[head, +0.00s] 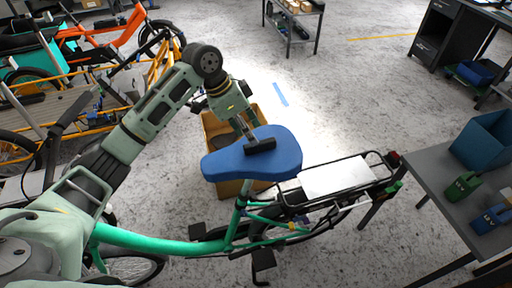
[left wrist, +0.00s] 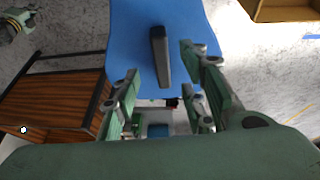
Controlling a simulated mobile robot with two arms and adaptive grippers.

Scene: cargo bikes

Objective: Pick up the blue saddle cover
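The blue saddle cover (head: 225,162) sits on the seat of the green cargo bike (head: 160,243). It has a raised black bar (head: 261,145) on top. My left gripper (head: 244,126) is over the cover, pointing down. In the left wrist view the blue saddle cover (left wrist: 200,75) fills the upper middle. The black bar (left wrist: 159,55) lies between the two spread fingers of my left gripper (left wrist: 160,70), apart from both. I cannot tell how high the fingertips are above the cover. My right gripper is not in view.
A yellow-brown crate (head: 214,125) stands on the floor behind the saddle. A rear rack with a white panel (head: 335,178) extends right of the saddle. A grey table (head: 428,178) with blue and green bins stands at the right. An orange bike (head: 110,45) stands at the back left.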

